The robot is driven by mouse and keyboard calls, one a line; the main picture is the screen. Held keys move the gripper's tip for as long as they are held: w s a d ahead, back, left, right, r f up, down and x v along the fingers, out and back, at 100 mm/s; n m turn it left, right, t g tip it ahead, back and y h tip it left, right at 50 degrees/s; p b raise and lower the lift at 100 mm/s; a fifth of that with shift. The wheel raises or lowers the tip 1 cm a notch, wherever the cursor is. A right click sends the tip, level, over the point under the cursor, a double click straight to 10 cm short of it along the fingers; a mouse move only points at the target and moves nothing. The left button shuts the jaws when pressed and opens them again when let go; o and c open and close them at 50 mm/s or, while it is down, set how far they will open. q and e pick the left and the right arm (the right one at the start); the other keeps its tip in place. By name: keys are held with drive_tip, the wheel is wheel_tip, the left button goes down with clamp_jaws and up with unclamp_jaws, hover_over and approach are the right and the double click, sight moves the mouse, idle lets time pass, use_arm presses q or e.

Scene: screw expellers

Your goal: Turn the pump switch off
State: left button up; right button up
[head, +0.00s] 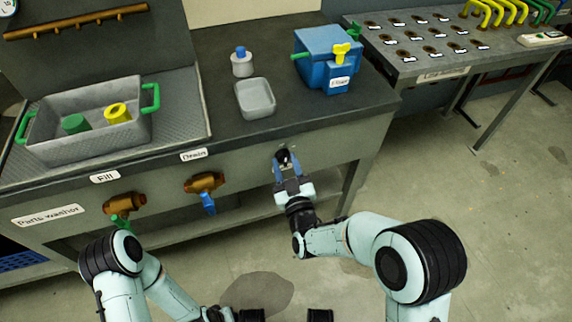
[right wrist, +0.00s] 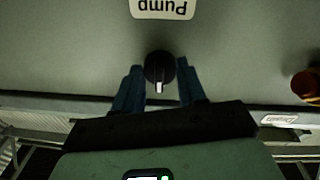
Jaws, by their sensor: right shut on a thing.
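The pump switch is a round black knob with a white pointer mark (right wrist: 159,70), in the middle of the right wrist view. The mark points toward the bottom of that picture. The inverted "Pump" label (right wrist: 162,8) is above it there. In the head view the knob (head: 283,154) is on the front panel of the parts washer, partly hidden by my right gripper (head: 287,163). The blue fingers of my right gripper (right wrist: 160,88) are on both sides of the knob, shut on it. My left arm shows at the lower left of the head view; its gripper is out of frame.
Left of the switch are the drain valve with a blue handle (head: 208,203) and the fill valve with a green handle (head: 121,222). On the counter are a grey basket (head: 75,145), a grey tray (head: 254,98) and a blue box (head: 328,60). The floor at right is clear.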

idle(0.4)
drive_tip(key=o, duration=1.1)
drive_tip(key=shift+c, duration=0.2)
use_arm(q)
drive_tip(key=shift+w+d+r+t+p, duration=0.15)
drive_tip(key=shift+w+r+t+p, duration=0.4)
drive_tip(key=shift+w+r, duration=0.7)
use_arm(e)
drive_tip(key=v, duration=1.3)
drive_tip(key=shift+s, duration=0.2)
use_arm(q)
drive_tip(key=shift+f, duration=0.1)
use_arm(e)
drive_tip(key=shift+f, duration=0.1)
